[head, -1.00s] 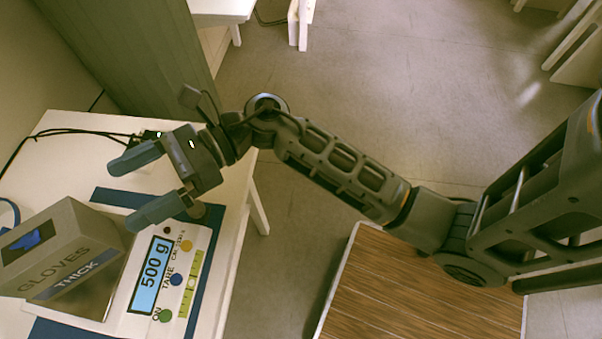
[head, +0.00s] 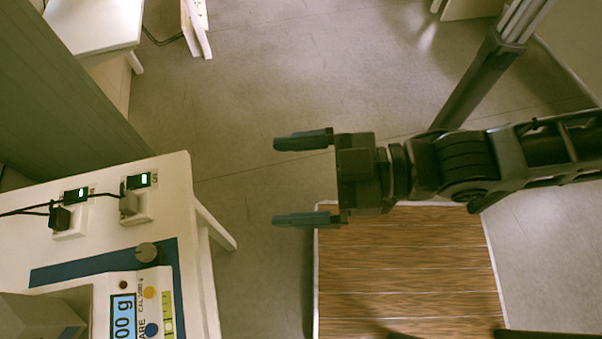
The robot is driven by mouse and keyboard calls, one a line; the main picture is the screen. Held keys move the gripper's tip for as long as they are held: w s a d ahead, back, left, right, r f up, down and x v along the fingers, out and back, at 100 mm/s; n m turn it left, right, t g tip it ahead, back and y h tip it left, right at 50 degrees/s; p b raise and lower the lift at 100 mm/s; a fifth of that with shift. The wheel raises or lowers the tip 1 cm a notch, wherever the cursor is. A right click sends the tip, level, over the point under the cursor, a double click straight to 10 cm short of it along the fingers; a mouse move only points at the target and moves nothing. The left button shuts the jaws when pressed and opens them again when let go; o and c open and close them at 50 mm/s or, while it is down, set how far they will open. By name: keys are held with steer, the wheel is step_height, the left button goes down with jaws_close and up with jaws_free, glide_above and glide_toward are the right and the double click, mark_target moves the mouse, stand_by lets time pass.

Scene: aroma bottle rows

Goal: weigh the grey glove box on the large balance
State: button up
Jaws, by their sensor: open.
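The grey glove box (head: 38,318) is at the lower left of the head view, mostly cut off by the frame edge. It appears to be on the large balance (head: 103,294), whose front panel is partly in view. The balance display (head: 123,318) is lit and shows "00 g", its left part hidden or cut off. My gripper (head: 303,180) is open and empty, with its fingers pointing left. It is over the floor, well to the right of the balance and apart from it.
The balance stands on a blue mat (head: 165,262) on a white table (head: 165,190). Two sockets (head: 137,200) with cables are at the table's back. A wood-topped surface (head: 410,280) is below my arm. Open floor (head: 260,110) lies between.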

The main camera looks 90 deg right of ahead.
steer(key=shift+s+f+m+g, duration=0.2)
steer(key=shift+s+m+g, duration=0.2)
steer(key=shift+s+m, duration=0.35)
